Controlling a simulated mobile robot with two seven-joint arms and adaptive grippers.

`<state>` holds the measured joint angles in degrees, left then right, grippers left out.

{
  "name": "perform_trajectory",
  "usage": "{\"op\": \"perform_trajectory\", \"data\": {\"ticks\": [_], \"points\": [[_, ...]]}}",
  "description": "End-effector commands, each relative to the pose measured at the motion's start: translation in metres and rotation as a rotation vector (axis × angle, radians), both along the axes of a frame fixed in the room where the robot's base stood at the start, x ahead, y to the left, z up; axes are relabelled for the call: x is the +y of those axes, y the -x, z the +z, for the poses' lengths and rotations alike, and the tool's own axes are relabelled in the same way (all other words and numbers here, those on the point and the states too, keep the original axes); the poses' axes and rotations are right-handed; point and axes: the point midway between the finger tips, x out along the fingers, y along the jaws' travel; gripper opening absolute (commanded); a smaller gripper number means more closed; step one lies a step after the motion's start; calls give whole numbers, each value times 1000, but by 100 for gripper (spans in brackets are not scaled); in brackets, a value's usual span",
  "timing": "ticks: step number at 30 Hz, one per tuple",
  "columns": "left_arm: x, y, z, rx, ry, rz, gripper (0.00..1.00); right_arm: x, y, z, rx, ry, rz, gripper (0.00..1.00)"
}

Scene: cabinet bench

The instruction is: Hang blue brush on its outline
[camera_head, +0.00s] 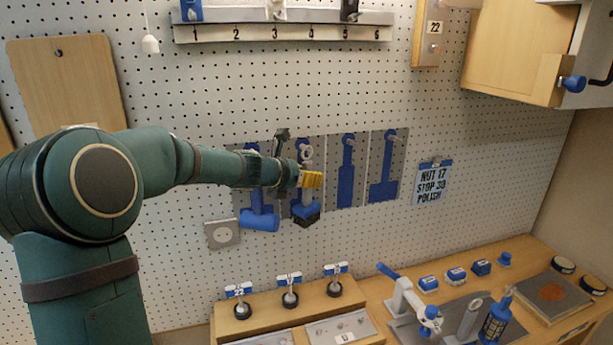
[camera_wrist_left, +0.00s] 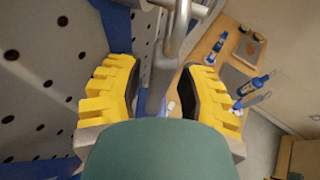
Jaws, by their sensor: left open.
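The blue brush (camera_head: 307,211) has a grey handle, a blue head and dark bristles. It hangs upright on the pegboard, in front of the second outline panel, with its loop at the peg near the top. A little blue outline shows around it. My left gripper (camera_head: 307,180) is at the brush handle, its yellow fingertips open. In the left wrist view the grey handle (camera_wrist_left: 160,75) passes between the two spread fingers, with a gap on both sides. Whether the loop is fully over the peg is hard to tell. My right gripper is not in view.
More blue outlines with pegs stand to the right (camera_head: 347,172), and another outline panel is at left. A numbered rail (camera_head: 285,32) is above. A wooden bench (camera_head: 375,312) below carries tagged knobs, a clamp-like tool and a blue bottle (camera_head: 496,320). A cabinet (camera_head: 515,55) is upper right.

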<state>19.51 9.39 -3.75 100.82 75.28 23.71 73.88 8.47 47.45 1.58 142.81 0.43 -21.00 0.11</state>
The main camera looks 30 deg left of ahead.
Motion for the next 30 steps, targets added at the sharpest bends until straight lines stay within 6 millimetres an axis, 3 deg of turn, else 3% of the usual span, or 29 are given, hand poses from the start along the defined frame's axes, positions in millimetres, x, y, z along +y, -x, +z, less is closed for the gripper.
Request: {"op": "perform_trajectory", "data": {"ticks": [5,18,30], "points": [[5,19,9,-1,-2,5,40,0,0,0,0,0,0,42],[17,94,40,-2,-1,1,40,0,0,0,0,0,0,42],[20,109,45,0,0,0,40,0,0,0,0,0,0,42]]}}
